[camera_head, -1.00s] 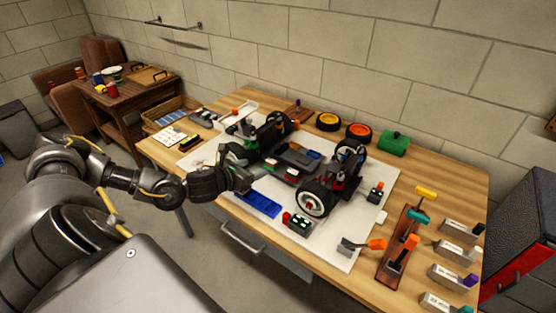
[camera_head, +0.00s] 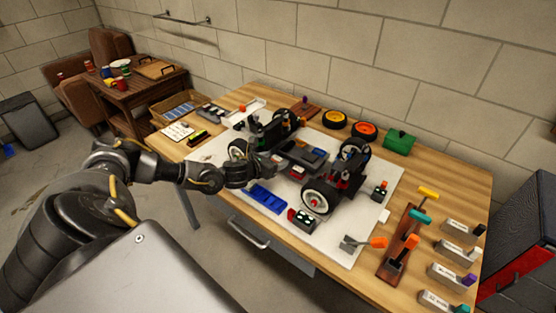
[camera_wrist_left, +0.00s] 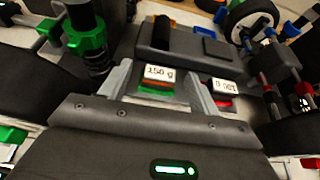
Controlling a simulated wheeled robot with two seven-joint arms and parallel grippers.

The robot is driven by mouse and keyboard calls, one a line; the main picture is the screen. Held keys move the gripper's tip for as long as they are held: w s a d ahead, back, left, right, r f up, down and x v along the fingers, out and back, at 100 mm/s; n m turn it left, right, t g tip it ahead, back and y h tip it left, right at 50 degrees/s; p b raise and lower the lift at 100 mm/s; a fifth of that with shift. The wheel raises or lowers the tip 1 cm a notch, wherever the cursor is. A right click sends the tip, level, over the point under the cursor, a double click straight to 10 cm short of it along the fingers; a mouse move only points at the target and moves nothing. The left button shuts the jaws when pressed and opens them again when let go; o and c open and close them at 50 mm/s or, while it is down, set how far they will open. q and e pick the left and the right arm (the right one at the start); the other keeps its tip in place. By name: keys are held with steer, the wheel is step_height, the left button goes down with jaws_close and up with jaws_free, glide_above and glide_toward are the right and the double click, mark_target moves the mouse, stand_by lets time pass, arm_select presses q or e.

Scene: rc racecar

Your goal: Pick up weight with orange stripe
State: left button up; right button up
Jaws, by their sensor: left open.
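A small weight labelled "150 g" (camera_wrist_left: 158,74) with an orange stripe sits in the middle of the black RC car (camera_head: 303,153). A green stripe shows just below the orange one; I cannot tell whether it belongs to a second weight. My left gripper (camera_head: 272,161) is over the near side of the car. In the left wrist view its open fingers stand either side of the labelled weight, with no visible grip on it. A second weight with a red stripe (camera_wrist_left: 222,90) lies just outside the right finger. My right gripper is not in view.
The car's wheels and a green-capped shock absorber (camera_wrist_left: 88,38) crowd the space around the gripper. Several tools lie at the right, and a green box (camera_head: 399,142) stands at the back.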

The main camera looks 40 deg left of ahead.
arm_select(q)
steer(key=shift+w+f, duration=0.15)
steer(key=shift+w, duration=0.15)
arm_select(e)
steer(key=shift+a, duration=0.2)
arm_select(q)
steer(key=shift+c, duration=0.3)
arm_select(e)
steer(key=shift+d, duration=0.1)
